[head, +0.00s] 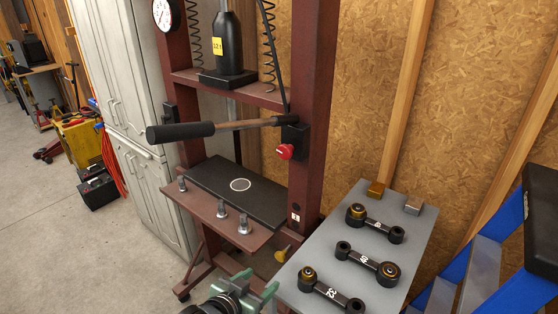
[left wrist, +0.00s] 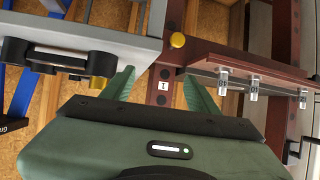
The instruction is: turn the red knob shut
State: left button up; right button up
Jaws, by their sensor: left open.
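The red knob (head: 285,151) sits on a black valve block (head: 294,135) on the right post of the dark red shop press, just below the root of the long black-handled lever (head: 205,129). It is not in the left wrist view. My left gripper (head: 257,284) is at the bottom of the head view, well below the knob, in front of the press and left of the grey table. Its green fingers are apart with nothing between them; in the left wrist view the open fingers (left wrist: 160,80) point toward the press post. My right gripper is not in view.
A grey table (head: 318,262) with several black numbered links stands right of the press. The press bed (head: 215,213) carries upright bolts. A brass knob (head: 282,254) sticks out low on the post, and also shows in the wrist view (left wrist: 177,40).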

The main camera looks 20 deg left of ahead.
pick_arm(q)
jog(key=w+a+r+t+h, duration=0.1)
jog(key=w+r+t+h, duration=0.2)
jog(key=w+r+t, duration=0.55)
jog(key=m+h, duration=0.2)
jog(key=h, duration=0.1)
send_near(283, 155)
jog(key=w, duration=0.1)
jog(key=shift+t+y, duration=0.25)
jog(key=shift+y, duration=0.05)
jog(key=x, duration=0.2)
jog(key=p+x, duration=0.1)
jog(key=x, duration=0.2)
jog(key=p+x, duration=0.1)
jog(key=x, duration=0.1)
jog(key=shift+d+r, duration=0.15)
jog(key=shift+d, duration=0.2)
grip_shut()
jog(key=shift+w, duration=0.1)
